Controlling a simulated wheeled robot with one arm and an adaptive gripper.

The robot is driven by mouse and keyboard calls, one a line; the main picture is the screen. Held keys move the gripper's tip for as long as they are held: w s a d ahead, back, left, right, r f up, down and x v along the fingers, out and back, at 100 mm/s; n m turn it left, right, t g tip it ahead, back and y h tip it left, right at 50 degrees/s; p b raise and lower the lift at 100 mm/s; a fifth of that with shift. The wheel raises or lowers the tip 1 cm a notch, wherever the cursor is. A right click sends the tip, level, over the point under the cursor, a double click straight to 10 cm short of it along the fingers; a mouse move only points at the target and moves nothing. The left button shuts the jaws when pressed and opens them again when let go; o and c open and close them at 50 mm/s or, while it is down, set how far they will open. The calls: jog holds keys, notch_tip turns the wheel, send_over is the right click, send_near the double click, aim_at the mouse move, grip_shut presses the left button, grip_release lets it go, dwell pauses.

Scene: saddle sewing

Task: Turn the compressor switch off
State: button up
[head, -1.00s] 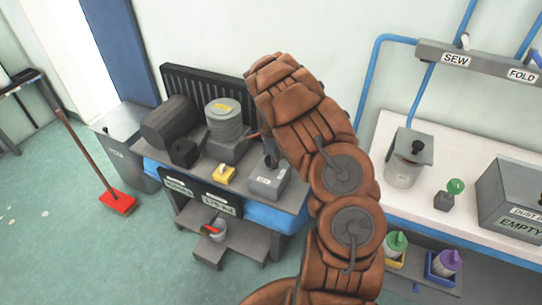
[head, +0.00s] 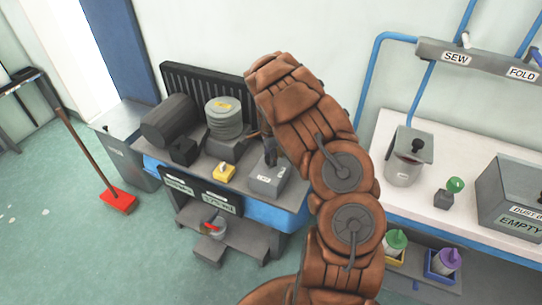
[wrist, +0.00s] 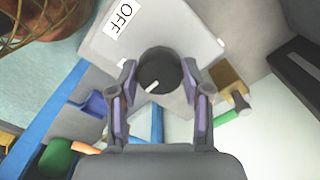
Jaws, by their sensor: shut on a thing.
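The switch is a dark round knob (wrist: 160,70) with a short white mark, on a light grey box (wrist: 190,30). The mark points to the lower left in the wrist view, away from the OFF label (wrist: 121,17) at the box's upper left. My gripper (wrist: 158,78) has one finger on each side of the knob and is shut on it. In the head view the grey box (head: 266,184) sits on the right of the compressor bench, with my gripper (head: 270,156) just over it; the knob is hidden there.
A white worktop (head: 425,195) with a lidded grey pot (head: 403,170) lies to the right. A red broom (head: 118,201) stands on the floor at left.

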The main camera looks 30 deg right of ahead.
jog(key=n+b, duration=0.3)
jog(key=b, duration=0.1)
jog(key=shift+w+f+n, duration=0.1)
jog(key=shift+f+n, duration=0.05)
jog(key=shift+n, duration=0.15)
jog(key=n+b, duration=0.3)
jog(key=n, duration=0.2)
jog(key=shift+b, duration=0.4)
jog(key=n+b, duration=0.2)
jog(key=n, duration=0.3)
jog(key=shift+d+r+n+b, duration=0.15)
jog(key=shift+n+b, duration=0.3)
jog(key=shift+n, duration=0.65)
jog(key=shift+a+r+n+b, duration=0.15)
jog(key=shift+n+b, duration=0.25)
jog(key=shift+n, duration=0.7)
jog(key=shift+d, duration=0.1)
jog(key=o, duration=0.7)
jog(key=shift+w, duration=0.1)
jog(key=o, duration=0.5)
jog(key=shift+c, duration=0.2)
